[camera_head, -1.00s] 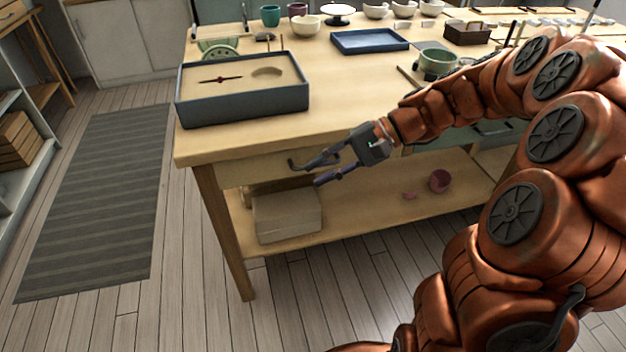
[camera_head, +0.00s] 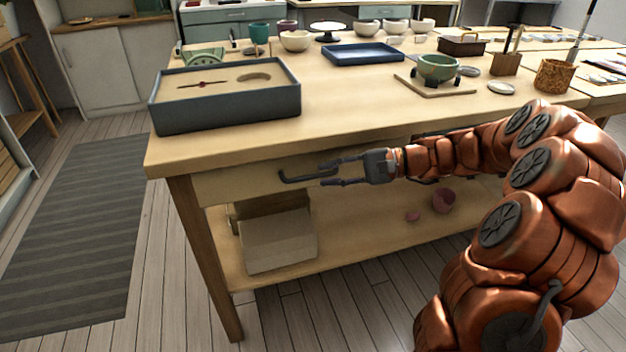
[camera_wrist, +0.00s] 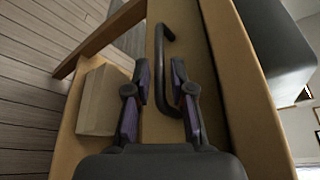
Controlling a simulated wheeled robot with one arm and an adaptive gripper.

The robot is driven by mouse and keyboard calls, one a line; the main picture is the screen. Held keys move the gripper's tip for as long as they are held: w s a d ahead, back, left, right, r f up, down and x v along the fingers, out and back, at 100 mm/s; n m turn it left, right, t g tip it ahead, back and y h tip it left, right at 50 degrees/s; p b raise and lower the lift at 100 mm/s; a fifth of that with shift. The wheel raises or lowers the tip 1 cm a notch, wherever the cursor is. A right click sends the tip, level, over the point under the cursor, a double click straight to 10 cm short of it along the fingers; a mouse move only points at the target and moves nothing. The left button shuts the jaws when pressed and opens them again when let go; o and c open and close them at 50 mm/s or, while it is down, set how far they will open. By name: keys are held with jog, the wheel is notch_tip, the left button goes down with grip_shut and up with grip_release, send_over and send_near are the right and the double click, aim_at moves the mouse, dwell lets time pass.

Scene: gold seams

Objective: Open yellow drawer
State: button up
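The pale yellow drawer front (camera_head: 235,186) sits under the table top at its left end. It looks closed, and it also shows in the wrist view (camera_wrist: 186,25). A dark bar handle (camera_head: 296,178) runs along it. My gripper (camera_head: 325,174) is open at the right end of this handle. In the wrist view, the handle (camera_wrist: 159,65) lies between the two purple-padded fingers (camera_wrist: 160,80), with a gap to each side. I cannot tell how far the fingertips reach past the bar.
The table top (camera_head: 350,98) above the drawer holds a dark blue-grey box (camera_head: 225,115), a blue tray (camera_head: 362,54) and several bowls. The lower shelf holds a beige box (camera_head: 280,240) and a pink cup (camera_head: 444,202). Floor is clear in front of the drawer.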

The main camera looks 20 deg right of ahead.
aim_at(321, 175)
jog(key=shift+b+x, duration=0.45)
jog(key=shift+x, duration=1.7)
grip_shut()
